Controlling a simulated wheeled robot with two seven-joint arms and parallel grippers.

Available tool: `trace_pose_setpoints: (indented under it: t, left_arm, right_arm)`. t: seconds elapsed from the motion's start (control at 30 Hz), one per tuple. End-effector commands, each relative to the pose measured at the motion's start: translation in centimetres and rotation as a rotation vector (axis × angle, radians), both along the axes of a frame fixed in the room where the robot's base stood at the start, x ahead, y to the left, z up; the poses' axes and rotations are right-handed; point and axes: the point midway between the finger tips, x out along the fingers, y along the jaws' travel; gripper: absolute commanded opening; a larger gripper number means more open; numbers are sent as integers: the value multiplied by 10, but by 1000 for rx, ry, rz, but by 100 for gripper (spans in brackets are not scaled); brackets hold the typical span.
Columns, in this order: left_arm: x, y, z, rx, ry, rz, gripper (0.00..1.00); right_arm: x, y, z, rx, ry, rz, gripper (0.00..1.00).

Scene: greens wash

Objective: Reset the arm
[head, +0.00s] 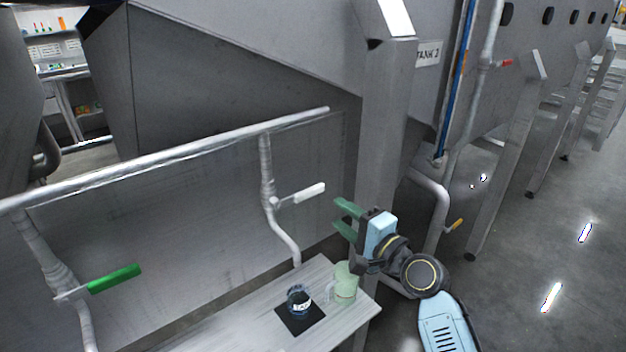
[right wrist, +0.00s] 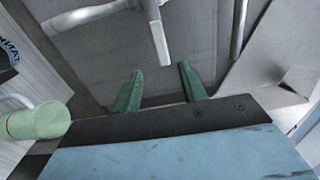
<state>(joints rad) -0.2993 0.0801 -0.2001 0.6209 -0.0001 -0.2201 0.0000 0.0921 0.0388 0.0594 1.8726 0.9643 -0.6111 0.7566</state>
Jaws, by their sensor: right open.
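My right gripper (head: 345,219) is raised above the right end of a small shelf, with its arm coming in from the lower right. Its two green fingers are apart with nothing between them, as the right wrist view (right wrist: 158,88) also shows. Below it, a pale green cup (head: 345,284) with a handle stands on the shelf; it also shows at the left of the right wrist view (right wrist: 38,122). The gripper is apart from the cup. My left gripper is not in view.
A dark glass vessel (head: 299,301) with a label stands on a black mat (head: 288,326) on the shelf (head: 230,332). A pipe with a white-handled valve (head: 308,193) is left of the gripper. A green-handled valve (head: 115,278) is farther left. A metal tank leg (head: 384,130) rises behind.

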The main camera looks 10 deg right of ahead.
Motion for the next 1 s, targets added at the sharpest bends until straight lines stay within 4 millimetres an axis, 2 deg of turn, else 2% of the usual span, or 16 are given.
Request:
trace_pose_setpoints:
  t: [0.07,0.17,0.27,0.3,0.4,0.5,0.63,0.8,0.97,1.0]
  left_arm:
    - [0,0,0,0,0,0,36]
    - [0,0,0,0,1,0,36]
    - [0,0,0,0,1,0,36]
    - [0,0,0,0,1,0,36]
    - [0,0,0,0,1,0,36]
    - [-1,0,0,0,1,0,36]
    - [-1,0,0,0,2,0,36]
    - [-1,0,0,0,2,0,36]
    - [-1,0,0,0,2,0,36]
    - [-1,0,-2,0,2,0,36]
  right_arm:
    - [-4,2,-5,-28,7,8,42]
    - [-24,11,-26,-166,39,50,42]
    - [-65,22,-66,-432,102,138,42]
    - [-87,25,-84,-562,133,188,42]
    - [-142,24,-122,-854,214,312,42]
    - [-185,16,-144,-1061,281,416,42]
    - [-230,4,-160,-1256,356,531,42]
    - [-281,-13,-169,-1440,448,664,42]
    - [-325,-30,-169,-1577,531,783,42]
    - [-325,-32,-177,-1587,540,793,42]
